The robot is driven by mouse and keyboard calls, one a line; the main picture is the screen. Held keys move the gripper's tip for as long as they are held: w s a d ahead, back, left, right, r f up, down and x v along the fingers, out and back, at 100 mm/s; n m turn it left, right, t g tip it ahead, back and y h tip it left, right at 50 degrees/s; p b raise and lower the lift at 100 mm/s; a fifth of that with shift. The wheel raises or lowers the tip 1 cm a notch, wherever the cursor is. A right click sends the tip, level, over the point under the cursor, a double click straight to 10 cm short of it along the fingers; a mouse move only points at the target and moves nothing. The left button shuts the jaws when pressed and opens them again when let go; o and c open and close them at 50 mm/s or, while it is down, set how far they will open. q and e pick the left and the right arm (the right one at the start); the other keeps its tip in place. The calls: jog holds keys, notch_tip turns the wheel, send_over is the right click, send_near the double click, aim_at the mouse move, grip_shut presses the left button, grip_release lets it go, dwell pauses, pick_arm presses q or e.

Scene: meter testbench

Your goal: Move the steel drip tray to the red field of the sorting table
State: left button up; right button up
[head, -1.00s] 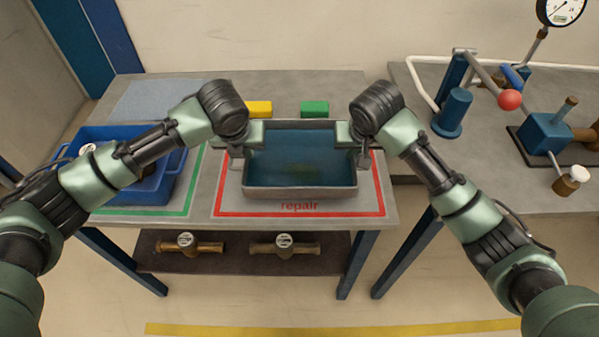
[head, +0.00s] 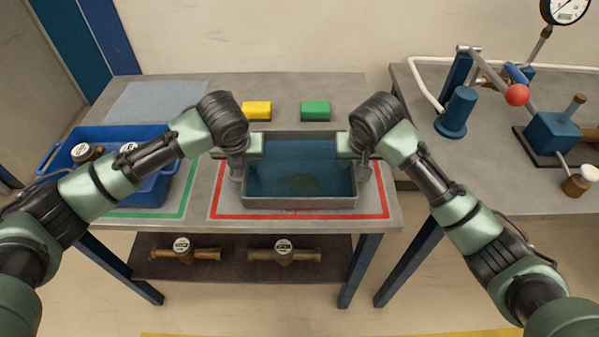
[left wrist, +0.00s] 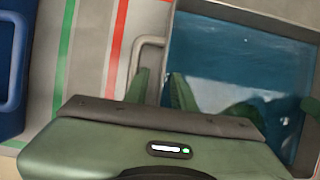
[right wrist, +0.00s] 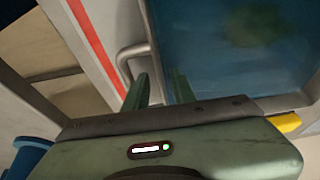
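The steel drip tray (head: 300,203) is a grey rectangular pan with a shiny blue inside that looks like liquid. It is level over the red-outlined field (head: 380,203) of the sorting table (head: 205,207); I cannot tell whether it touches the tabletop. My left gripper (head: 238,172) and right gripper (head: 363,172) are at its two short sides, by the handles. In the left wrist view, the fingers (left wrist: 160,80) straddle the tray wall beside the handle (left wrist: 148,45). The right wrist view shows the same at the other handle (right wrist: 125,58).
A blue crate (head: 165,190) with brass meters stands at the left by the green field (head: 187,200). A yellow block (head: 256,110) and a green block (head: 315,111) lie behind the tray. The testbench (head: 430,170) with a red-knobbed lever (head: 517,95) stands at the right.

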jog(key=shift+r, duration=0.2)
jog(key=v, duration=1)
jog(key=shift+s+r, duration=0.15)
jog(key=shift+r, duration=0.05)
pick_arm(q)
jog(key=v, duration=1.2)
pick_arm(e)
jog(key=shift+s+r, duration=0.3)
jog(key=shift+r, duration=0.2)
pick_arm(q)
jog(key=shift+f, duration=0.1)
